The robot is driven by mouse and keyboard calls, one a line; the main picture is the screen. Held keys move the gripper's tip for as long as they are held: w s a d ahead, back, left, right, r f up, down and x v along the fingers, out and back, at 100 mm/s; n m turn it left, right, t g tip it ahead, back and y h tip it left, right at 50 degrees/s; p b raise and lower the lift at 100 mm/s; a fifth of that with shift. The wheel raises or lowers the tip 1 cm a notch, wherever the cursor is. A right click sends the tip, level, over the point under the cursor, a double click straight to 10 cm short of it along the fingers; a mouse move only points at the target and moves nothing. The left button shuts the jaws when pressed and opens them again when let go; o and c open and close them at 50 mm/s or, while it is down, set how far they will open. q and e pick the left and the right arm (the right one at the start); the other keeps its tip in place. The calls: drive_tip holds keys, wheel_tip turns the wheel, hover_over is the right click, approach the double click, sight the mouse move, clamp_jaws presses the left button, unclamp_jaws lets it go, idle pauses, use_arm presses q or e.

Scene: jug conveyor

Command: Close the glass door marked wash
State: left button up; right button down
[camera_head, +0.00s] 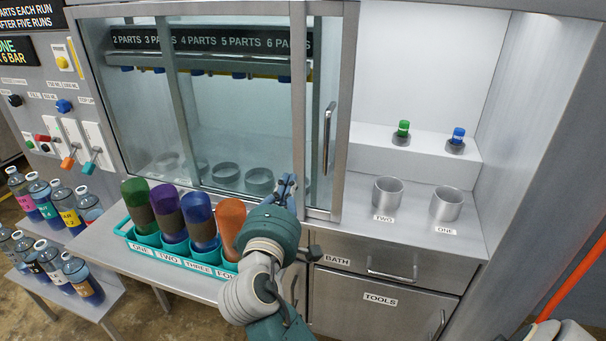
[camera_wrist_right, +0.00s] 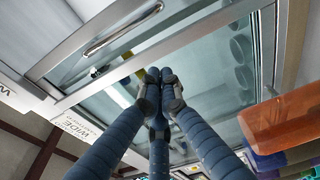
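A metal-framed glass door (camera_head: 340,120) with a vertical bar handle (camera_head: 328,137) stands at the cabinet's middle, left of an open bay. No wash mark is legible. The handle also shows at the upper left of the right wrist view (camera_wrist_right: 122,30). My right gripper (camera_head: 287,186) is in front of the glass, below and left of the handle and apart from it. In the right wrist view its blue fingers (camera_wrist_right: 161,84) come together at the tips with nothing seen between them. Whether the tips touch the glass, I cannot tell. My left gripper is not in view.
A teal rack (camera_head: 170,259) with several coloured bottles stands left of my right arm. The open bay (camera_head: 410,225) holds two metal cups and a green-capped and a blue-capped item. BATH and TOOLS drawers (camera_head: 380,298) are below. More bottles (camera_head: 50,240) stand at far left.

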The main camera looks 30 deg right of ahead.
drive_tip(key=p+x, duration=0.2)
drive_tip(key=x, duration=0.8)
drive_tip(key=shift+r+p, duration=0.1)
drive_tip(key=shift+p, duration=0.25)
drive_tip(key=s, duration=0.1)
drive_tip(key=s+d+p, duration=0.1)
drive_tip(key=s, duration=0.2)
drive_tip(key=shift+d, duration=0.35)
drive_tip(key=shift+w, duration=0.15)
